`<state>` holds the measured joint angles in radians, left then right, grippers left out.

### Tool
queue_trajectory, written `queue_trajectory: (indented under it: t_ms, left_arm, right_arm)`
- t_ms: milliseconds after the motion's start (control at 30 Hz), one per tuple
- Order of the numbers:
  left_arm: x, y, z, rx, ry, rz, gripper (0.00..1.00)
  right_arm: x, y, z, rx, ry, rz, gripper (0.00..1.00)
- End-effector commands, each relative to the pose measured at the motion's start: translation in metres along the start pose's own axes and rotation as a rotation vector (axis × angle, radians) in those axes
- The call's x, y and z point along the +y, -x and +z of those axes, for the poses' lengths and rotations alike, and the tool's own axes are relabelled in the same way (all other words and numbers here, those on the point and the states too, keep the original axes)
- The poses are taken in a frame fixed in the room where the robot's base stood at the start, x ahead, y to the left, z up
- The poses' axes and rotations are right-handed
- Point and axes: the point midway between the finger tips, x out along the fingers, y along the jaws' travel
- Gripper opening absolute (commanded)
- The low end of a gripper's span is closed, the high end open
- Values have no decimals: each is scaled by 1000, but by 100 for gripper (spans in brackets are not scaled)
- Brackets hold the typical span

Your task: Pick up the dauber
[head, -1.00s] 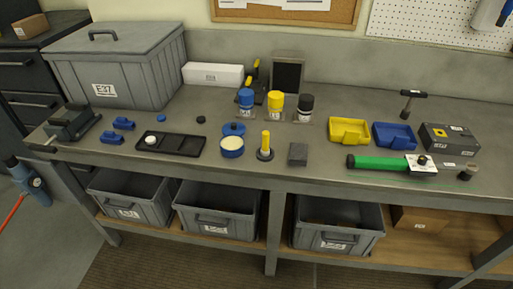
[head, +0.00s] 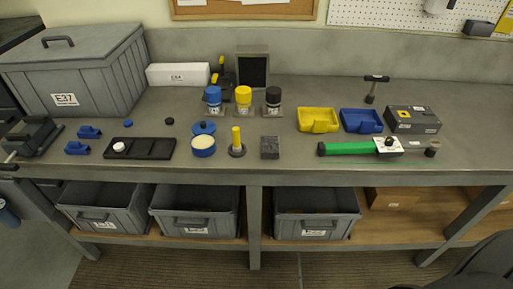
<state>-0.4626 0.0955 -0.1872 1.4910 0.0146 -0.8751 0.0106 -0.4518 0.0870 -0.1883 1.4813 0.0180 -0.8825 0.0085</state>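The dauber (head: 237,140), seemingly the piece with an upright yellow handle and a round dark foot, stands on the grey workbench (head: 290,172) near its front edge. It stands between an open blue tin (head: 203,146) with pale contents and a dark grey block (head: 270,147), apart from both. Nothing covers it. Neither of my grippers shows in the head view.
Behind the dauber stand blue (head: 213,99), yellow (head: 243,99) and black (head: 273,100) capped bottles. A black tray (head: 155,149) lies left. Yellow (head: 318,121) and blue (head: 361,121) bins and a green-handled tool (head: 350,148) lie right. A dark shape (head: 475,268) fills the lower right corner.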

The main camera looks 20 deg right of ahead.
Motion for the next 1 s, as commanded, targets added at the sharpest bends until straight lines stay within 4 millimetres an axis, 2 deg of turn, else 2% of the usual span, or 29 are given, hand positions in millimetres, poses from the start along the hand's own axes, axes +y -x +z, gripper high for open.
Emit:
queue_trajectory:
  t_ms: [267,533,1000]
  left_arm:
    - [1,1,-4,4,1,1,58]
    - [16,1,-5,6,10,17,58]
    - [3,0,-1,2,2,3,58]
  right_arm:
    - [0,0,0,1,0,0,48]
    - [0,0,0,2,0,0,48]
    - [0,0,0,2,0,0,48]
